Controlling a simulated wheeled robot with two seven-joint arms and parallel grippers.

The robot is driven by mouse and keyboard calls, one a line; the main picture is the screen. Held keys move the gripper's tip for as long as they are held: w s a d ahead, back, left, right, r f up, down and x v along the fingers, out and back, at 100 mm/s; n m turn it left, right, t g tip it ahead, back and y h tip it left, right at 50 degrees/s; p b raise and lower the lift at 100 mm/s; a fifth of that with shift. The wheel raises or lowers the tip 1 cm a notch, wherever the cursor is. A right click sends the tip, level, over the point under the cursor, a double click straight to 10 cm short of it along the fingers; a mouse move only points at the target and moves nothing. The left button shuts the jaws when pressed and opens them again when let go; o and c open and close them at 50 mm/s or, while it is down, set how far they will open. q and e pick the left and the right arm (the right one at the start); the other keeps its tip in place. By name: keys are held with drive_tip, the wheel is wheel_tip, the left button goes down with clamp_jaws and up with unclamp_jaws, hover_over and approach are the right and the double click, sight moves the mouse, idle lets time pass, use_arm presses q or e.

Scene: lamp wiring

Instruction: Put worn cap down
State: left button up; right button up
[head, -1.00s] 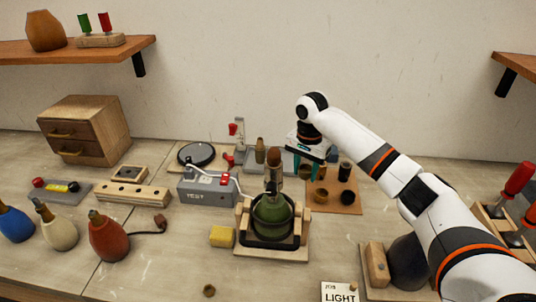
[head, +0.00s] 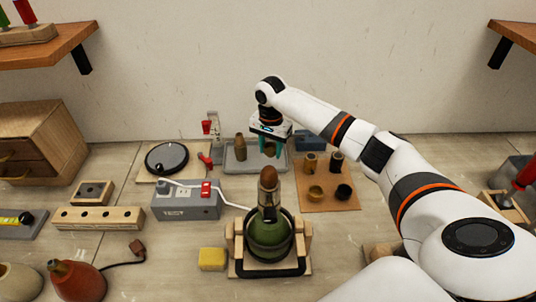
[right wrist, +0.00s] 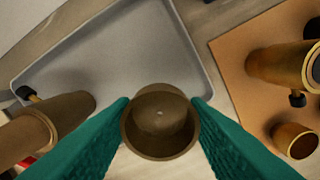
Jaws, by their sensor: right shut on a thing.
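My right gripper (head: 270,149) is over the right part of the grey tray (head: 232,168) at the back of the bench. Its green fingers are shut on a dull brown, hollow cup-shaped cap, the worn cap (right wrist: 160,122). In the right wrist view the cap's open rim faces the camera, with the tray floor (right wrist: 120,55) around and beyond it. I cannot tell whether the cap touches the tray. A worn brown shell (head: 241,147) stands in the tray left of the gripper; it also shows in the wrist view (right wrist: 40,125). My left gripper is not in view.
Right of the tray, an orange-brown mat (head: 328,204) holds two sleeves and two caps, one brass (head: 316,192) and one black (head: 343,192). A green lamp (head: 268,235) sits in a wooden cradle in front. A grey test box (head: 186,203) stands left.

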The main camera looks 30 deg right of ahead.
sight(270, 156)
drive_tip(key=f, duration=0.4)
drive_tip(key=shift+w+f, duration=0.1)
drive_tip(key=shift+w, duration=0.1)
drive_tip(key=shift+f, duration=0.15)
drive_tip(key=o, duration=1.1)
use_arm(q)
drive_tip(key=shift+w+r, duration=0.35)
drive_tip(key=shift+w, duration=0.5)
use_arm(e)
drive_tip(key=shift+o, duration=0.3)
wheel_tip(270, 156, up, 12)
drive_tip(key=shift+r+b, duration=0.15)
drive_tip(key=shift+b, duration=0.25)
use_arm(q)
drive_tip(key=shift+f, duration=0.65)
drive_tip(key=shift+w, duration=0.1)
